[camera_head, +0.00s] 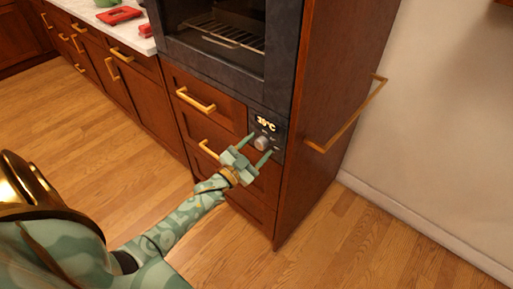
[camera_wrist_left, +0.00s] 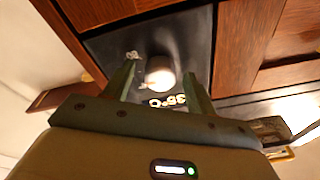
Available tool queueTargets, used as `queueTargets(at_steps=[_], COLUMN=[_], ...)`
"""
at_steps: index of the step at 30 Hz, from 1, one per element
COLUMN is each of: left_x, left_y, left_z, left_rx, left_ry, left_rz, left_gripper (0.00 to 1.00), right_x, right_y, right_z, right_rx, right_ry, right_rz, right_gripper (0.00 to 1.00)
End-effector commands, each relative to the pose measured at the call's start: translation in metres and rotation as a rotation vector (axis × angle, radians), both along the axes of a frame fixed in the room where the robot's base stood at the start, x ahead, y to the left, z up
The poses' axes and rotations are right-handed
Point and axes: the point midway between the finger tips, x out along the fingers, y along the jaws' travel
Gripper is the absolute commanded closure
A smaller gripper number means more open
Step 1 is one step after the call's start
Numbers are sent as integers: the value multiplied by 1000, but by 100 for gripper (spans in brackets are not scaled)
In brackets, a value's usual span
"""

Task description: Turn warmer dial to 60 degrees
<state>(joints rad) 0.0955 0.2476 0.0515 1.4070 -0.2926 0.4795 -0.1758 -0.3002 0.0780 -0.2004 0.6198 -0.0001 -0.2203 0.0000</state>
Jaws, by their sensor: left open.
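The warmer dial (camera_head: 262,143) is a round pale grey knob on a dark panel (camera_wrist_left: 112,52) below the oven, at the cabinet's right edge. The lit display (camera_head: 266,124) above it appears to read 35°C; it shows upside down in the left wrist view (camera_wrist_left: 167,101). My left gripper (camera_head: 261,144) is open, with one finger on each side of the dial. In the left wrist view the dial (camera_wrist_left: 159,75) sits between the two fingers, and I see gaps beside it. I cannot tell whether the fingertips reach past its front face. My right gripper is not in view.
An oven with a wire rack (camera_head: 225,32) stands above. Drawers with brass handles (camera_head: 195,99) lie left of the panel. A brass rail (camera_head: 347,122) sticks out from the cabinet's right side. The wooden floor (camera_head: 70,130) is clear. Red items (camera_head: 120,15) lie on the counter.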

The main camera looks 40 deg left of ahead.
Motion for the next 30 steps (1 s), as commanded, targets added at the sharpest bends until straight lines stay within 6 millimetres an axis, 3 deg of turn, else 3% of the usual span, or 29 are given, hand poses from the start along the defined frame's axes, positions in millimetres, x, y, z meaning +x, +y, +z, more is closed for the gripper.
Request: queueTargets(at_steps=[5,8,21,25,30], left_x=[-8,-24,-135,-152,-161], left_y=[1,2,11,12,13], left_z=[-1,-2,-18,-22,-23], left_rx=[-1,0,0,0,0], left_ry=[1,2,2,1,0], left_rz=[0,1,0,0,0], left_gripper=[44,44,44,44,44], right_x=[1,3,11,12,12], right_y=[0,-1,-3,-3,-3], right_z=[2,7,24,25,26], right_rx=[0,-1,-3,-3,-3], right_ry=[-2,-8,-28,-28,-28], right_rz=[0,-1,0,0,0], right_gripper=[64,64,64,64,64])
